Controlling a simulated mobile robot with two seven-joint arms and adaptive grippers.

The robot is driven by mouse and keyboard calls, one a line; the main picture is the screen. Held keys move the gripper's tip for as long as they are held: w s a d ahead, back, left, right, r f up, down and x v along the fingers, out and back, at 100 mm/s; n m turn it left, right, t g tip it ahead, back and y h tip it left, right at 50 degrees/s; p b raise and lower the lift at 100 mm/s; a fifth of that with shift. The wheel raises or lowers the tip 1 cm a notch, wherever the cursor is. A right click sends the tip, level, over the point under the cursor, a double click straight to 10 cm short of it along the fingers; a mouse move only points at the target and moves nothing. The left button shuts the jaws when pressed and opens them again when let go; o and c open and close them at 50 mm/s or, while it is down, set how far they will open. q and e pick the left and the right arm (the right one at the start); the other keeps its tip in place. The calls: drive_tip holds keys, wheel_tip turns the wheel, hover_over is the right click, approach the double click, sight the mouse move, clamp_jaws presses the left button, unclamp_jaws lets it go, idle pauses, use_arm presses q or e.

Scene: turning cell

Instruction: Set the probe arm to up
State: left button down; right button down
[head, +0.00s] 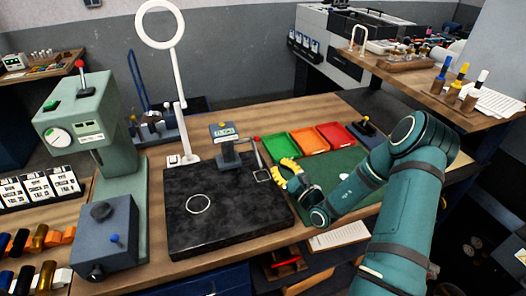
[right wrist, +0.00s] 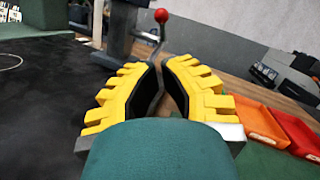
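The gauge stand (head: 229,150) is grey with a small display and stands at the back edge of the black slab. A thin rod with a red ball (head: 257,139) slants beside it on the right, apparently the probe arm. In the right wrist view the red ball (right wrist: 161,15) is at the top and the rod runs down behind the gap between my fingers. My right gripper (head: 283,171) has yellow fingers, slightly apart and empty, close to the rod's right side. Whether they touch it cannot be told. My left gripper is not in view.
The black slab (head: 225,230) bears a ring (head: 198,203). Green (head: 281,146), orange (head: 309,139) and red (head: 337,134) trays lie behind my right gripper. A green press (head: 85,135) and a white ring lamp (head: 161,42) stand left.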

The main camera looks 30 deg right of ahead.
drive_tip(key=x, duration=0.9)
drive_tip(key=shift+d+r, duration=0.1)
drive_tip(key=shift+r, duration=0.05)
